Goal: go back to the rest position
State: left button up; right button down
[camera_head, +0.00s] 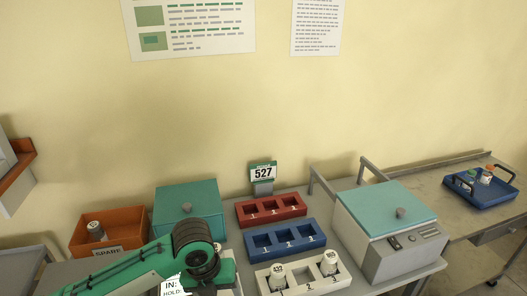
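My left arm, green with a black joint, comes in at the lower left and reaches over the front of the bench. Its gripper does not show; the arm runs out of the bottom of the picture. My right arm and gripper are not in view. The incubator (372,240), a pale box with a teal lid (388,207), stands at the right of the bench with its lid down. A white rack (302,285) in front holds two white bottles, one in its left slot (278,274) and one in its right slot (329,263).
A blue rack (284,239) and a red rack (271,210) look empty. An orange SPARE bin (108,248) holds a bottle (95,230). A blue tray (480,192) holds bottles at right.

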pick_arm(q)
jog(key=s+d+f+n+t+h, duration=0.25)
jog(key=s+f+n, duration=0.4)
jog(key=n, duration=0.85)
jog(key=s+a+f+n+y, duration=0.2)
jog(key=s+a+f+n, duration=0.1)
jog(key=s+a+n, duration=0.5)
jog(key=s+a+f+n+y, duration=0.25)
jog(key=s+a+n, duration=0.35)
jog(key=n, duration=0.5)
notch_tip(320, 180, down, 32)
jog(key=a+r, duration=0.1)
jog(key=s+a+f+g, duration=0.1)
jog(key=s+f, duration=0.8)
jog(key=f, duration=0.1)
jog(key=s+a+f+g, duration=0.1)
jog(key=s+a+f, duration=0.1)
jog(key=s+f, duration=0.7)
jog(key=shift+s+a+f+m, duration=0.25)
jog(key=shift+s+f+m, duration=0.1)
jog(key=shift+m, duration=0.05)
